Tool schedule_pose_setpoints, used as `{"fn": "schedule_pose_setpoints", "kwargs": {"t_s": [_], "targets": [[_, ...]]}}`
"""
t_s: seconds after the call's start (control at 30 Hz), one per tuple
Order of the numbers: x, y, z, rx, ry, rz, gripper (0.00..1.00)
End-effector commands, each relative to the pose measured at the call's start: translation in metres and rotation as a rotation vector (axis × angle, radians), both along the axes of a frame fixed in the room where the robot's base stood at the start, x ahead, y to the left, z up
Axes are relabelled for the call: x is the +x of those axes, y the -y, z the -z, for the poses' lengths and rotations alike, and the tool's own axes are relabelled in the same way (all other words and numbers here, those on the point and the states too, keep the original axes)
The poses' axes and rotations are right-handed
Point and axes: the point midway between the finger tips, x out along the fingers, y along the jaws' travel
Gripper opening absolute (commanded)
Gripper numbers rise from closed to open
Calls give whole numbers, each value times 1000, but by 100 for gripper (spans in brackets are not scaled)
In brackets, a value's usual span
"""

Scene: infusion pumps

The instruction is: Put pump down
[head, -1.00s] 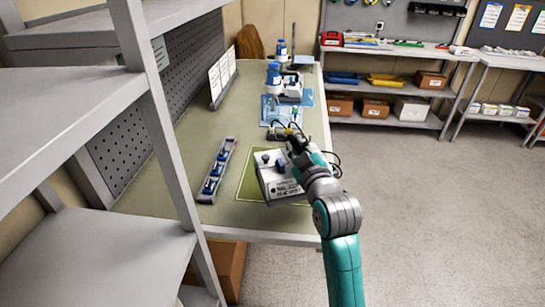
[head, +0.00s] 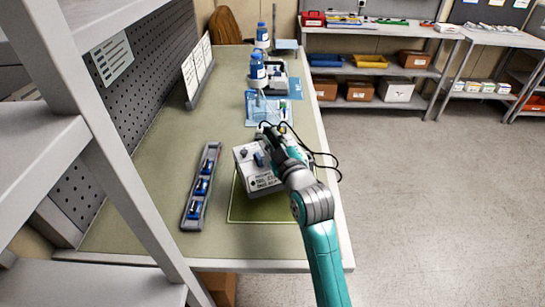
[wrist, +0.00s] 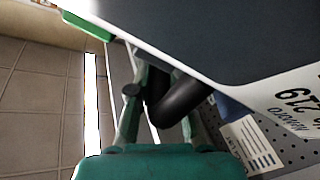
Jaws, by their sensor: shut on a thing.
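The pump (head: 252,173) is a pale grey box with dark knobs and a printed label on its front. It is over the far part of a green mat (head: 262,208) on the bench; I cannot tell whether it touches the mat. My gripper (head: 272,144) is shut on the pump from its right and far side, with the arm covering part of it. In the wrist view the pump (wrist: 240,45) fills the upper right, with a black curved handle (wrist: 182,100) between the fingers of my gripper (wrist: 157,95).
A grey rack (head: 201,187) with blue parts lies left of the mat. Another pump (head: 271,78) and blue-capped bottles (head: 257,72) stand farther back, beyond a blue sheet (head: 266,108). A grey shelf unit (head: 110,150) stands close at left. The bench's near end is clear.

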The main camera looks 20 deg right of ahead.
Motion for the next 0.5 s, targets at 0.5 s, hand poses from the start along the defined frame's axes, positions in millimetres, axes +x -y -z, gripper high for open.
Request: {"fn": "schedule_pose_setpoints", "kwargs": {"t_s": [0.5], "targets": [[0, 0, 41, -1, 4, 0, 0]]}}
